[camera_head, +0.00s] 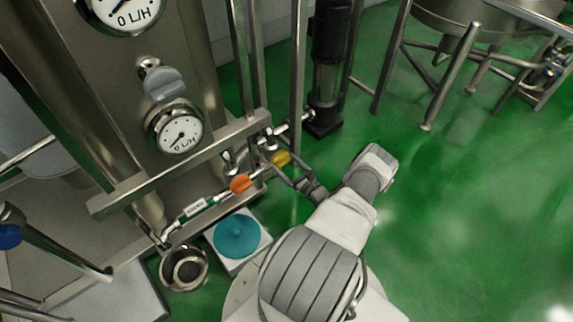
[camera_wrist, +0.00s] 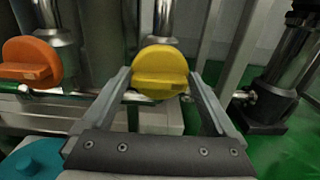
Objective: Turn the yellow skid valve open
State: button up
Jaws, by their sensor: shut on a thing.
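The yellow skid valve (camera_wrist: 160,70) has a round disc handle with a raised bar, which lies level across the wrist view. In the head view the valve (camera_head: 281,159) sits on the pipe at the skid's lower right corner. My gripper (camera_wrist: 159,78) has one finger on each side of the yellow handle and is shut on it. In the head view my gripper (camera_head: 288,171) reaches the valve from the lower right. The exact finger contact is hard to see.
An orange valve (camera_head: 240,183) is left of the yellow one on the same pipe. A teal round lid (camera_head: 237,237) and a steel cup (camera_head: 184,268) are below. A black pump (camera_head: 326,75) stands behind.

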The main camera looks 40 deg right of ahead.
jog(key=n, duration=0.4)
jog(key=shift+n, duration=0.4)
jog(key=n+p, duration=0.1)
jog(key=n, duration=0.3)
jog(key=shift+a, duration=0.15)
jog(key=shift+f+n+p, duration=0.2)
jog(key=shift+n+p, duration=0.8)
jog(key=shift+n, duration=3.5)
jog(key=o, duration=1)
jog(key=shift+s+f, duration=0.1)
